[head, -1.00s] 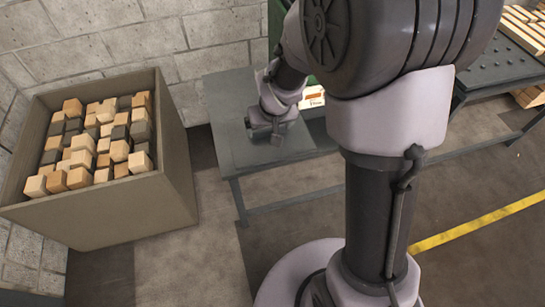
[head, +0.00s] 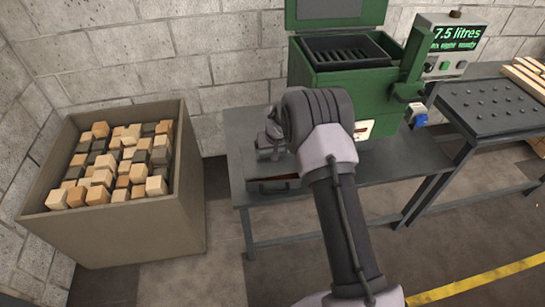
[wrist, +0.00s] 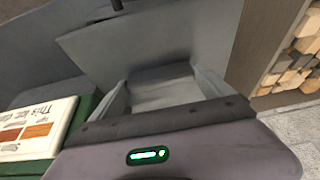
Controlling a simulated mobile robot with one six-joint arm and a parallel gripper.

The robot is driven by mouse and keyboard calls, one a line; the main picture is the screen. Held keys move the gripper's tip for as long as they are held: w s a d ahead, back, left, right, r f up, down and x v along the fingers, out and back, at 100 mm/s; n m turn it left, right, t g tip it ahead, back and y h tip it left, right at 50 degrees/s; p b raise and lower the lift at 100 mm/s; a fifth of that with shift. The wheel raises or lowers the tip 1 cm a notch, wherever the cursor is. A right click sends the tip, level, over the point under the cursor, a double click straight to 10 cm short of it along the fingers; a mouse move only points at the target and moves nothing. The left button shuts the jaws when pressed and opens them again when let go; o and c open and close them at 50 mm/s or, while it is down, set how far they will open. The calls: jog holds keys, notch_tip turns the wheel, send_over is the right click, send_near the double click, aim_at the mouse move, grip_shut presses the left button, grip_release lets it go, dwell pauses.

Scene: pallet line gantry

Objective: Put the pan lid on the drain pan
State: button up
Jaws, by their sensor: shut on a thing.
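My gripper (head: 268,150) is above the left part of the grey table, left of the green machine, partly behind my own arm. In the wrist view my gripper (wrist: 160,88) is shut on a grey part. A wide flat grey plate, which looks like the pan lid (wrist: 150,42), spreads just beyond the fingers. A low dark tray with a reddish-brown inside, probably the drain pan (head: 272,187), sits on the table below my gripper. My arm hides its right side.
The green machine (head: 340,85) with a dark slotted basket stands behind my arm. A display (head: 448,45) reads 7.5 litres. A bin of wooden blocks (head: 125,235) stands on the floor at left. The table (head: 405,165) is bare at right.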

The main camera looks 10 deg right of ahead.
jog(key=shift+w+f, duration=0.1)
jog(key=shift+w, duration=0.25)
notch_tip(320, 180, down, 4)
jog(key=shift+r+b, duration=0.25)
jog(key=shift+b, duration=0.65)
jog(key=shift+r, duration=0.2)
jog(key=shift+f, duration=0.15)
